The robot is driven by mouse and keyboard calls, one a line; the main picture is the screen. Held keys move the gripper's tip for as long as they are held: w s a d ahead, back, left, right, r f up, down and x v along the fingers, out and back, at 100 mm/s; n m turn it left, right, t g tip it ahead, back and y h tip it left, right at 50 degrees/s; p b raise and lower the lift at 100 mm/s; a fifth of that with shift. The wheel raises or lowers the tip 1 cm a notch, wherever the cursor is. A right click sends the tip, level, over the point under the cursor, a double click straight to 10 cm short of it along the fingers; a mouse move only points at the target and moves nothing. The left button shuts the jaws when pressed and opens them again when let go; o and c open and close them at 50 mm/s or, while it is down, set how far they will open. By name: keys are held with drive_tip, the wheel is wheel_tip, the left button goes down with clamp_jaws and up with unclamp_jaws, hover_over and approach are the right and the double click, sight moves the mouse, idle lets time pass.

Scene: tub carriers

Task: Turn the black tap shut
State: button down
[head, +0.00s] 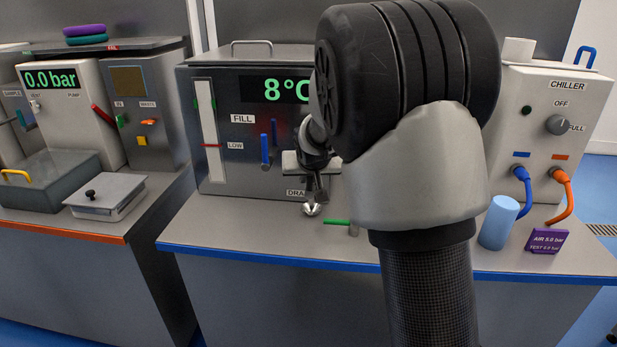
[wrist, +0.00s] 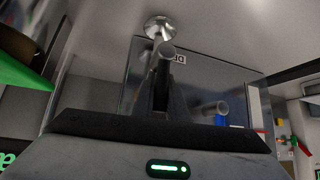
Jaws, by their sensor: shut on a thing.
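The tank (head: 222,170) stands on the middle bench and carries FILL, LOW and DRAIN labels. My gripper (head: 316,183) is at its front, just above the DRAIN label. In the wrist view my gripper (wrist: 160,88) is shut on the black tap, whose grey rounded end (wrist: 166,50) shows beyond the fingers. The rest of the tap is mostly hidden by the fingers, and its angle is hard to tell. A bright metal round piece (head: 312,209) shows just below the gripper and also in the wrist view (wrist: 160,27).
A blue lever (head: 265,150) is left of my gripper, under FILL. A green handle (head: 337,222) sits low, close to its right. The chiller (head: 535,100), its hoses and a light blue cylinder (head: 498,222) stand to the right. The bench front left of the gripper is clear.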

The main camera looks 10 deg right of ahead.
drive_tip(key=shift+s+f, duration=0.15)
drive_tip(key=shift+f, duration=0.2)
drive_tip(key=c, duration=1.8)
unclamp_jaws()
drive_tip(key=shift+o, duration=0.2)
drive_tip(key=shift+r, duration=0.1)
drive_tip(key=shift+r, duration=0.2)
drive_tip(key=p+v, duration=0.2)
drive_tip(key=v, duration=1.5)
drive_tip(key=shift+s, duration=0.1)
